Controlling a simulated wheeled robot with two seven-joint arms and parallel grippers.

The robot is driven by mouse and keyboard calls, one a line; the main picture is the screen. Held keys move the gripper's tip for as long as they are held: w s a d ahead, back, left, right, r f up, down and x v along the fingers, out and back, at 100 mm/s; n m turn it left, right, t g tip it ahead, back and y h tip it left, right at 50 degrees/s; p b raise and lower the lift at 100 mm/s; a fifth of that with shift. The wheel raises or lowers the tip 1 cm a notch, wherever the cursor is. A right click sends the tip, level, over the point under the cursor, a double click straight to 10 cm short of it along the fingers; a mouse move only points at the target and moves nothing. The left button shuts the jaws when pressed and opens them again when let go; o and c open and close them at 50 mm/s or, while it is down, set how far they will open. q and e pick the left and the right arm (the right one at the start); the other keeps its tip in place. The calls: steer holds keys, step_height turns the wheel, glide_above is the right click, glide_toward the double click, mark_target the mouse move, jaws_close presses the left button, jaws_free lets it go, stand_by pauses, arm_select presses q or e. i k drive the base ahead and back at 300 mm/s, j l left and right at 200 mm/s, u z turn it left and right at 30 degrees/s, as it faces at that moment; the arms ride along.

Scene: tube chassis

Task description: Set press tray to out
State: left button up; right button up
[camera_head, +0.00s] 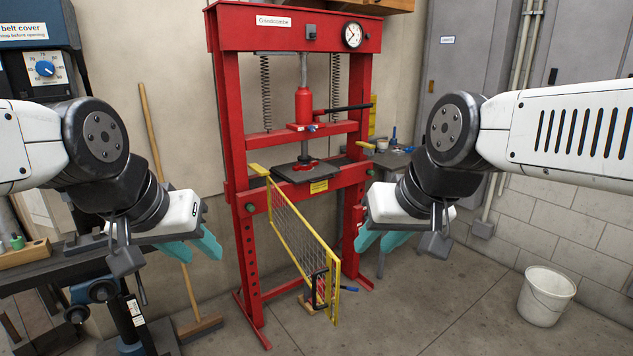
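The red shop press (237,150) stands in the middle of the view. A dark flat plate, which looks like the press tray (306,173), lies on its bed under the red ram, with a yellow label at its front edge. How far the tray is slid cannot be told. A yellow-framed mesh guard (300,240) stands swung open towards me, with a black handle (319,289). My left gripper (207,252) is left of the press, empty, its teal fingers apart. My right gripper (374,243) is right of the guard, empty, its fingers apart. Neither touches the press.
A workbench with a vise (97,290) stands at the left, a broom (168,200) leaning behind it. A white bucket (546,295) is on the floor at the right. The open guard juts into the space between my grippers.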

mark_target(322, 170)
steer(key=i+l, duration=0.15)
steer(key=l, duration=0.2)
steer(key=i+l+u, duration=0.15)
steer(key=l, duration=0.15)
steer(key=i+l, duration=0.1)
steer(key=l, duration=0.25)
steer(key=i+l+u, duration=0.15)
steer(key=l, duration=0.2)
steer(key=i+l, duration=0.1)
steer(key=l, duration=0.25)
steer(key=i+l+u, duration=0.2)
steer(key=i+l, duration=0.15)
steer(key=i+l+u, duration=0.2)
steer(key=l, duration=0.25)
steer(key=i+l+u, duration=0.2)
steer(key=i+l, duration=0.2)
steer(key=i+l+u, duration=0.1)
steer(key=i+l, duration=0.35)
